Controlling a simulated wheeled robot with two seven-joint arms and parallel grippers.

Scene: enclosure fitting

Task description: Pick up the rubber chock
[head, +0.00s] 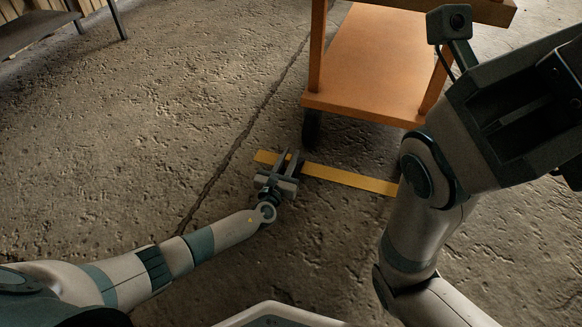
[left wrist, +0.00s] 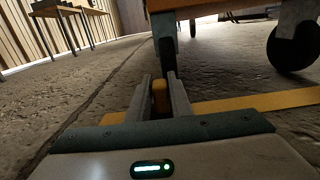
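My left gripper (head: 287,160) is low over the floor by the cart's near left wheel. The block seems to be part of the rubber chock, with a dark part low between the fingers. I cannot tell whether either finger touches it. In the head view the fingers largely hide the chock. The body of my right gripper (head: 525,110) is raised at the right; its fingertips cannot be made out.
An orange cart (head: 370,65) stands just beyond my left gripper, with a dark wheel (head: 312,127) close to it. A yellow stripe (head: 350,179) runs along the rough floor under the gripper. A table (head: 35,32) stands far left. The floor to the left is clear.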

